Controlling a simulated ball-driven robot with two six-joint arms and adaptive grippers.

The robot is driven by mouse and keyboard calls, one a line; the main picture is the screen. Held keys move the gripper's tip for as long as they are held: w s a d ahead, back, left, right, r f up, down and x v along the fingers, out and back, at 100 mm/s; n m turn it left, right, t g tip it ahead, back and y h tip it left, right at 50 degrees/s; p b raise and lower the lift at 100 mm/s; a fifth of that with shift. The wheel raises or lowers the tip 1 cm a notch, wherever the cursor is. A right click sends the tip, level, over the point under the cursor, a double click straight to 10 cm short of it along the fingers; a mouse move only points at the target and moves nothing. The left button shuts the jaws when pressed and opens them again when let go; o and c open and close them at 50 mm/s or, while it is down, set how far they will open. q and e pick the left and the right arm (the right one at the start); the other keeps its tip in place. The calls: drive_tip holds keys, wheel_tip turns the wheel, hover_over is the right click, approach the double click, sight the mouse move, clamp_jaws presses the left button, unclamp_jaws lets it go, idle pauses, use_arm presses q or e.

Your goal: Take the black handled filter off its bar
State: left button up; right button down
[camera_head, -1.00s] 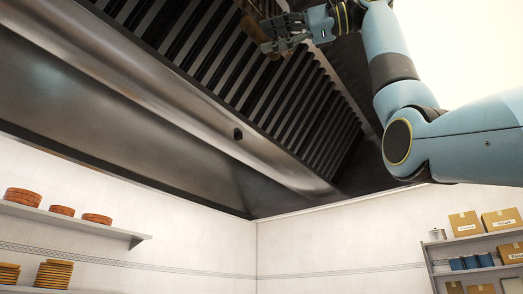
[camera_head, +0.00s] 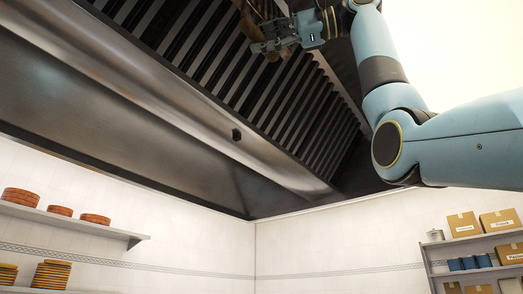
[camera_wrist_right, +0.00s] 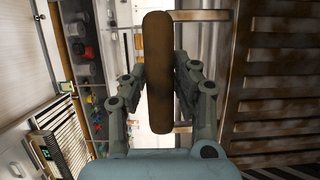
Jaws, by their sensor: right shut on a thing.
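The slatted filters (camera_head: 300,105) form a dark, sloping row under the metal hood in the head view. My right gripper (camera_head: 260,46) is up against the slats near the top middle. In the right wrist view my right gripper (camera_wrist_right: 160,68) is shut on an upright brown handle (camera_wrist_right: 157,95), one finger on each side. The handle looks brown and worn, not black. A rusty, slatted panel (camera_wrist_right: 272,75) fills the right side of that view. I cannot tell whether the held filter is on or off a bar. My left gripper is not in view.
A shelf (camera_head: 70,222) with orange stacks is low left. A shelf rack (camera_head: 480,240) with boxes is low right.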

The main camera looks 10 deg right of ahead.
drive_tip(key=shift+r, duration=0.2)
drive_tip(key=shift+s+d+r+p, duration=0.2)
drive_tip(key=shift+s+r+p, duration=0.1)
drive_tip(key=shift+r+p, duration=0.25)
drive_tip(key=shift+s+d+r, duration=0.15)
drive_tip(key=shift+r, duration=0.05)
idle(0.4)
drive_tip(key=shift+s+d+r, duration=0.2)
drive_tip(key=shift+s+d, duration=0.2)
drive_tip(key=shift+s, duration=0.05)
drive_tip(key=s+d+b, duration=0.2)
drive_tip(key=s+d, duration=0.3)
drive_tip(key=s, duration=0.1)
drive_tip(key=shift+s+b, duration=0.15)
drive_tip(key=shift+b, duration=0.25)
